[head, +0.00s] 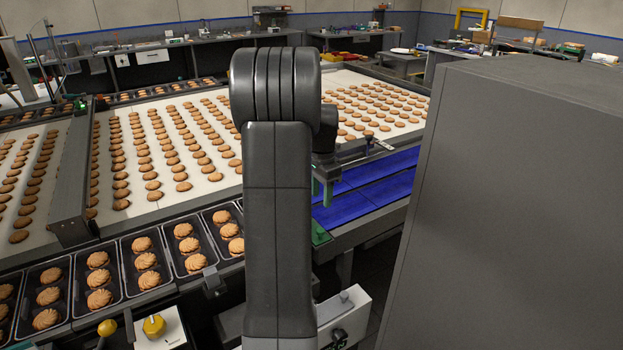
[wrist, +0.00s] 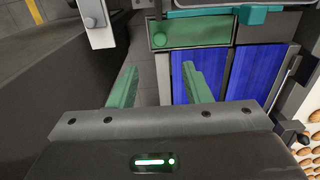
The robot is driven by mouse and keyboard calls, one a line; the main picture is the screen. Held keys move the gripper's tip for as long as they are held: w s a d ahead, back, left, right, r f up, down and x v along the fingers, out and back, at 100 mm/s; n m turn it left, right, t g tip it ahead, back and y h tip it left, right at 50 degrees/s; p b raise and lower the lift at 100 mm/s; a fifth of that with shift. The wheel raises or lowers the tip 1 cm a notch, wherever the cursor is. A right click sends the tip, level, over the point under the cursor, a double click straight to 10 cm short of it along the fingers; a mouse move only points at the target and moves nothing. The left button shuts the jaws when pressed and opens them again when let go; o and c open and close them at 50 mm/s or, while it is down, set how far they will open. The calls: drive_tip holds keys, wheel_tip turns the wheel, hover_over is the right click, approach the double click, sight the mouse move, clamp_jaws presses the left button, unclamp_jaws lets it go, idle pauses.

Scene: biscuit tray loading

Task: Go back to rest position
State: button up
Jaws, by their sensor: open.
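My gripper (wrist: 160,90) shows in the wrist view with its two green fingers apart and nothing between them. In the head view its green fingers (head: 322,190) show beside my dark grey arm, near the blue belts (head: 365,195); part of the gripper is hidden behind the arm. In the wrist view the blue belts (wrist: 259,75) lie past the right finger, with a green plate (wrist: 180,33) at their end.
Rows of biscuits lie on a white conveyor (head: 130,205). Black trays (head: 125,265) with biscuits line its near edge. A large grey cabinet (head: 510,210) fills the right side. A control box (head: 160,330) with a yellow knob stands at the front. Dark floor shows between the belts and cabinet.

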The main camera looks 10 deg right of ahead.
sight(321, 230)
wheel_tip(321, 230, down, 12)
drive_tip(key=shift+r+p, duration=0.25)
drive_tip(key=shift+p, duration=0.5)
drive_tip(key=shift+w, duration=0.1)
drive_tip(key=shift+r+b, duration=0.6)
drive_tip(key=shift+r, duration=0.95)
drive_tip(key=shift+f, duration=0.15)
